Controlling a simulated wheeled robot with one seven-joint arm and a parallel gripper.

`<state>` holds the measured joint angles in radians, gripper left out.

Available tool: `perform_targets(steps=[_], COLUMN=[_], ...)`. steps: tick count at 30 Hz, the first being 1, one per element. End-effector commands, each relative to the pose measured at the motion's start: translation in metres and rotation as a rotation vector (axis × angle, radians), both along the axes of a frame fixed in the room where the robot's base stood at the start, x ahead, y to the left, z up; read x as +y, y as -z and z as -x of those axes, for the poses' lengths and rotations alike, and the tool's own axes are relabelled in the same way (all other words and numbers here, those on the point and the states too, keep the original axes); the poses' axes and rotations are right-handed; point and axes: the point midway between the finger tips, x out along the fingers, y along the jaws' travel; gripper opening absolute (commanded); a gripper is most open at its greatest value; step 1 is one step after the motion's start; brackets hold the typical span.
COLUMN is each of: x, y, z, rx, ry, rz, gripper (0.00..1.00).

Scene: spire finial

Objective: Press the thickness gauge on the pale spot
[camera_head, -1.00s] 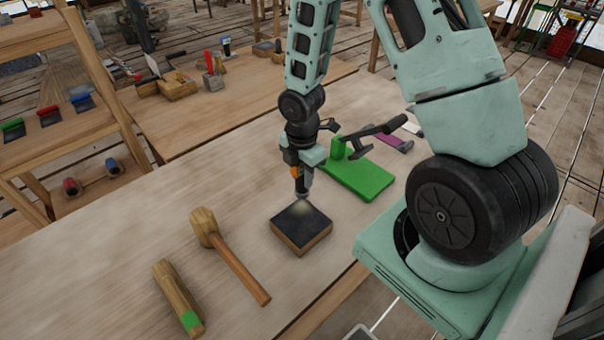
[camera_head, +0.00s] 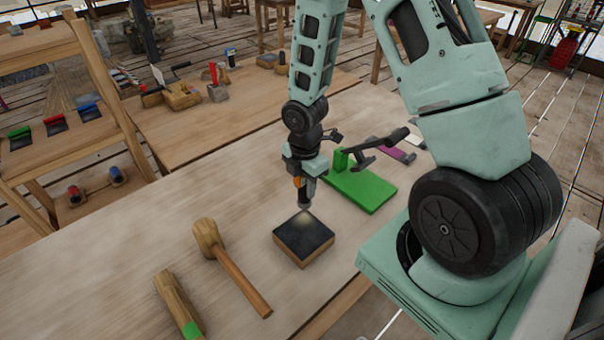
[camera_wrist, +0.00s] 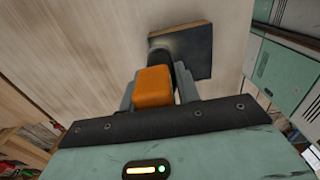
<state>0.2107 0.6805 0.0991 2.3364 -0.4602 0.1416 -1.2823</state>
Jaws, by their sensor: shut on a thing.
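The thickness gauge (camera_head: 298,181), with an orange body and dark tip, is held point down in my gripper (camera_head: 304,178). In the wrist view the orange body of the gauge (camera_wrist: 154,87) sits between the two fingers of my gripper (camera_wrist: 156,92). A square block (camera_head: 303,240) with a dark top and wooden sides lies on the table. The pale spot (camera_head: 305,217) is a light blur near the far corner of its top. The gauge tip is right at or just above this spot; I cannot tell whether it touches. In the wrist view the tip partly hides the spot.
A green stand (camera_head: 362,188) with a black arm is close behind and right of the block. A wooden mallet (camera_head: 232,268) and a green-ended wooden piece (camera_head: 178,304) lie to the left. Bare table (camera_head: 130,235) extends left. A second bench (camera_head: 200,122) holds tools behind.

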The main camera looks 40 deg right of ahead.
Motion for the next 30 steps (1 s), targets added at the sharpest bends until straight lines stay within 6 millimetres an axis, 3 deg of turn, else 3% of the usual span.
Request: perform_targets(steps=[10,30], x=[0.0,0.0], y=[0.007,0.047], z=[0.0,0.0], rx=[0.0,-0.001], ry=[-0.001,0.001], rz=[0.0,0.0], gripper=[0.05,0.05])
